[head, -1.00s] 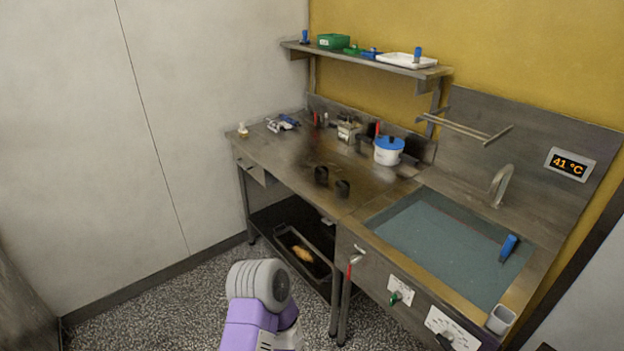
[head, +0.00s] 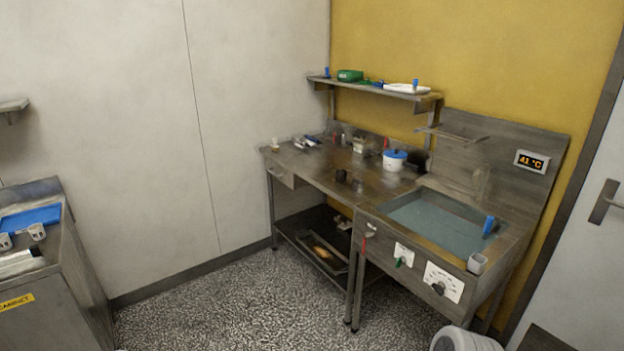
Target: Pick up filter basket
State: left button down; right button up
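I cannot make out a filter basket for certain at this distance. A small metallic box-like thing (head: 359,146) stands toward the back of the steel workbench (head: 318,172). A small dark cylinder (head: 341,176) stands nearer the bench's front edge. Either is too small to identify. Neither gripper is in view.
A sink basin (head: 440,222) of water adjoins the bench at right. A white pot with blue lid (head: 395,160) stands near it. A wall shelf (head: 385,90) hangs above. A cabinet (head: 60,300) stands at left and a door (head: 590,240) at right. Speckled floor (head: 215,315) between is clear.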

aim_at(341, 174)
jog(key=u, duration=0.7)
jog(key=i, duration=1.65)
jog(key=z, duration=0.35)
jog(key=i, duration=1.2)
jog(key=z, duration=1.1)
